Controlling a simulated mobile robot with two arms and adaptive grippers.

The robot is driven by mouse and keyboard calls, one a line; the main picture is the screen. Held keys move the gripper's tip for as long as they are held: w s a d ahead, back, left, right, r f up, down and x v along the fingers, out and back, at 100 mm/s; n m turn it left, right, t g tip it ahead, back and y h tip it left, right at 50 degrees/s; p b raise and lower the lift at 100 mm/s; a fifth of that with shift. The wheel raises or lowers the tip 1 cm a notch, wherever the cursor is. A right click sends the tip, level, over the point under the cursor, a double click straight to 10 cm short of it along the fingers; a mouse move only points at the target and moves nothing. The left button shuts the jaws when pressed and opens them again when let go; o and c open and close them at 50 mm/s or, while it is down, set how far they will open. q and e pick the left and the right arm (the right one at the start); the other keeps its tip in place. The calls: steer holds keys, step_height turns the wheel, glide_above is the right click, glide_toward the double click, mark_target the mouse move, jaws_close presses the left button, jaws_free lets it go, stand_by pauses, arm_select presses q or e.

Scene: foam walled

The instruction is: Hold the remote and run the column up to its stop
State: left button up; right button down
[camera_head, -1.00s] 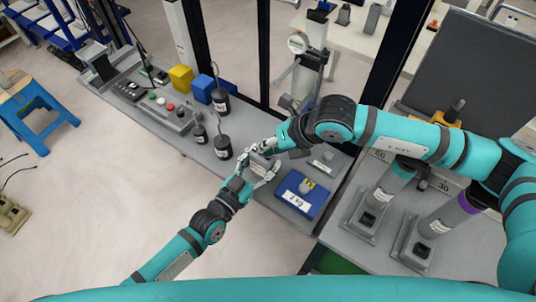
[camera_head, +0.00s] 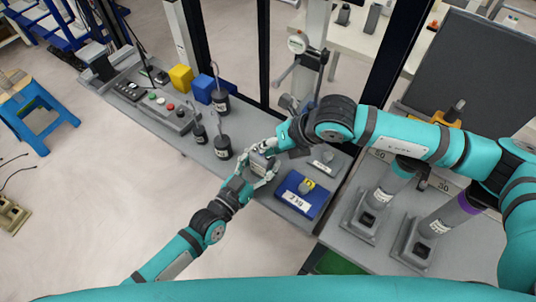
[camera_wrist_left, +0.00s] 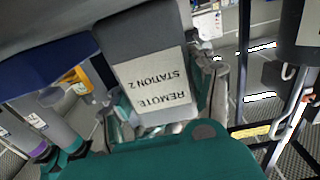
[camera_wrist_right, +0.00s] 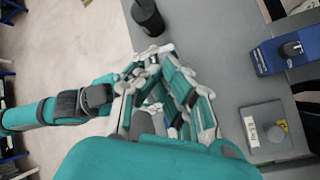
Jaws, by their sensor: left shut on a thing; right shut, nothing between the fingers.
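The remote is a grey block with a white label reading "REMOTE STATION 2", upside down in the left wrist view (camera_wrist_left: 150,75). My left gripper (camera_head: 262,166) is shut on the remote (camera_head: 263,158), above the grey bench. My right gripper (camera_head: 278,146) is shut with nothing between its fingers, just beyond and close to the left one; whether they touch is unclear. In the right wrist view, its fingers (camera_wrist_right: 165,105) overlap the left hand, and the remote's buttons are hidden. A grey upright column (camera_head: 312,60) with a round dial (camera_head: 298,43) stands behind the bench.
On the bench are black weights (camera_head: 222,147), a button panel (camera_head: 165,108), a yellow block (camera_head: 181,77) and a blue labelled block (camera_head: 300,195). Two grey cylinders on bases (camera_head: 440,222) stand right. Dark frame posts (camera_head: 263,45) rise behind.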

steer(key=shift+r, duration=0.1)
stand_by(0.7)
steer(key=shift+r, duration=0.6)
steer(key=shift+r, duration=2.55)
arm_select(q)
steer(key=o, duration=1.3)
steer(key=shift+o, duration=0.2)
